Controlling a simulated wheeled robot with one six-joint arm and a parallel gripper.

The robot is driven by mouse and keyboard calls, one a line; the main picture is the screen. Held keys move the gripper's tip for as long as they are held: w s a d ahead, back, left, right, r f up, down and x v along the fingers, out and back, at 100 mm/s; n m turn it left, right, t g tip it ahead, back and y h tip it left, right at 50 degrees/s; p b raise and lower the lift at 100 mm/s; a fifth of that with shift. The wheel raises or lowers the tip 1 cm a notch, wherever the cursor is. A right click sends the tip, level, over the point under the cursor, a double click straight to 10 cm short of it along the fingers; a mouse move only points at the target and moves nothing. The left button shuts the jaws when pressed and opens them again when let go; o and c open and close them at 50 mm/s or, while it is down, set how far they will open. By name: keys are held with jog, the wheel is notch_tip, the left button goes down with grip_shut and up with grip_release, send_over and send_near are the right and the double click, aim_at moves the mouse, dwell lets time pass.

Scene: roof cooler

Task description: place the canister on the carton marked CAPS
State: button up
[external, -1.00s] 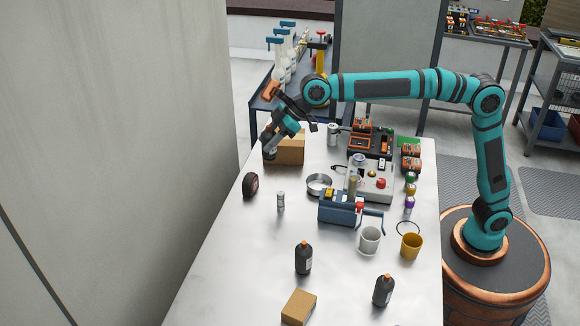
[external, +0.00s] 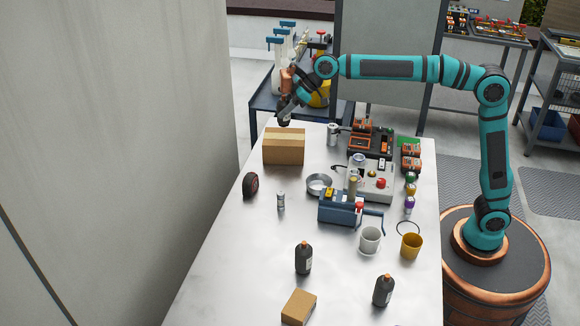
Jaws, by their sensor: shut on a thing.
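My gripper (external: 287,115) is at the far end of the table, pointing down and to the left. It is shut on a small dark thing (external: 284,122), which I take to be the canister; it is mostly hidden by the fingers. A brown carton (external: 284,151) stands just below it in the picture, at the far left of the table. Whether the held thing is directly over the carton or behind it, I cannot tell. A second, smaller brown carton (external: 299,307) lies at the near end. No marking is legible on either carton.
A silver can (external: 333,134) stands right of the far carton, and a small silver cylinder (external: 281,200) nearer. A black roll (external: 250,185) is at the left edge. Equipment boxes (external: 371,180), cups and dark bottles (external: 303,257) fill the middle and right. The left wall is close.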

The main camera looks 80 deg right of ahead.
aim_at(284, 119)
jog(key=shift+f, duration=2.4)
jog(key=o, duration=1.2)
jog(key=shift+f, duration=0.15)
jog(key=shift+c, duration=0.2)
jog(key=shift+s+r, duration=0.1)
jog(key=shift+r, duration=0.15)
jog(key=v, duration=1.1)
jog(key=shift+s+r, duration=0.25)
jog(key=shift+s, duration=0.05)
